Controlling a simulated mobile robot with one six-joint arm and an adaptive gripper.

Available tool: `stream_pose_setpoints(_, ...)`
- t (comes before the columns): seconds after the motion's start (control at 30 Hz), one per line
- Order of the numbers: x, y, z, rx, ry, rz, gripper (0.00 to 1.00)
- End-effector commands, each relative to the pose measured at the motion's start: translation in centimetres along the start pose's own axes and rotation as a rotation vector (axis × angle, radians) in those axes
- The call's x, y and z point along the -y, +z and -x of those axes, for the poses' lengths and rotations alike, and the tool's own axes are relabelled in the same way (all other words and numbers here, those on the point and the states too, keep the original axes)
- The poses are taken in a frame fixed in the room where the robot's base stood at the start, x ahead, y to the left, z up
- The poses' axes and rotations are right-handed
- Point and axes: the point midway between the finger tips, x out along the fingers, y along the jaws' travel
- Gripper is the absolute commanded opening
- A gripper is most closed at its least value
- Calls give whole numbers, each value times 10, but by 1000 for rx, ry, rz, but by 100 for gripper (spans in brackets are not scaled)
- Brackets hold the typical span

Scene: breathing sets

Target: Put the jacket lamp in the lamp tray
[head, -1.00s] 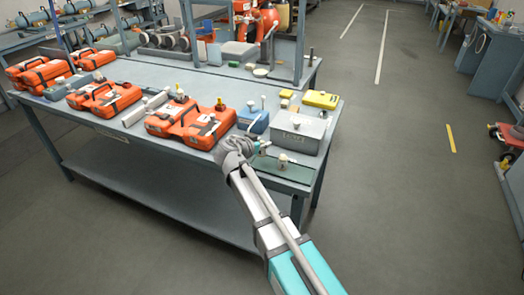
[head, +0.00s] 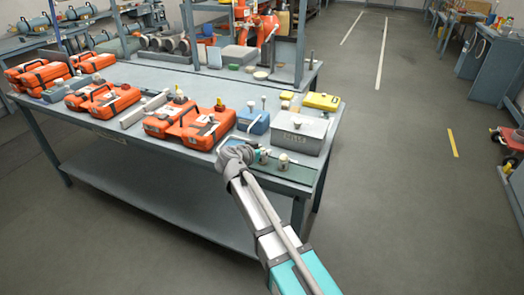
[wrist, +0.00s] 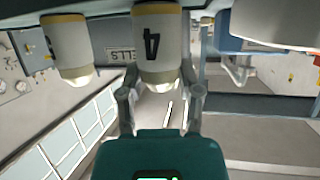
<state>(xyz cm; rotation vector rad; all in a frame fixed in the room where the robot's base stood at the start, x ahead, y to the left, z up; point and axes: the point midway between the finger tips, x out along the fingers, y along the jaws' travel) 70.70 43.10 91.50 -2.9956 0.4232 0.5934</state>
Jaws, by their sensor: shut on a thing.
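My gripper (head: 238,158) is at the near edge of the workbench, left of small pale cylinders. In the wrist view its grey fingers (wrist: 162,95) are on either side of a white cylinder marked 4 (wrist: 158,45), with a yellowish band, and are shut on it. This looks like the jacket lamp. A similar white cylinder (wrist: 68,48) is beside it, apart from the fingers. In the head view a pale cylinder (head: 283,160) stands on a dark green strip (head: 298,174). I cannot tell for sure which thing is the lamp tray. My gripper partly hides the bench edge.
A grey lettered box (head: 303,134) stands behind the cylinders, with a blue box (head: 252,122) to its left. Orange cases (head: 190,126) fill the bench's left part. A yellow case (head: 321,101) is behind. Open floor (head: 400,190) lies to the right.

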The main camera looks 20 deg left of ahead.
Motion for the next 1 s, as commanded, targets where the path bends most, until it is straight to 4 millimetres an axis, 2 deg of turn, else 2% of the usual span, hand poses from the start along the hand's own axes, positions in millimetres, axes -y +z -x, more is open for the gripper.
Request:
stream_pose_setpoints(0.07,0,3,-1,0,0,0,0)
stream_pose_setpoints(0.1,0,2,-1,0,0,0,51)
stream_pose_setpoints(0.27,0,2,-1,0,0,0,80)
stream_pose_setpoints(0.83,0,-2,1,0,0,0,80)
stream_pose_setpoints(1.0,-1,-3,17,0,0,1,80)
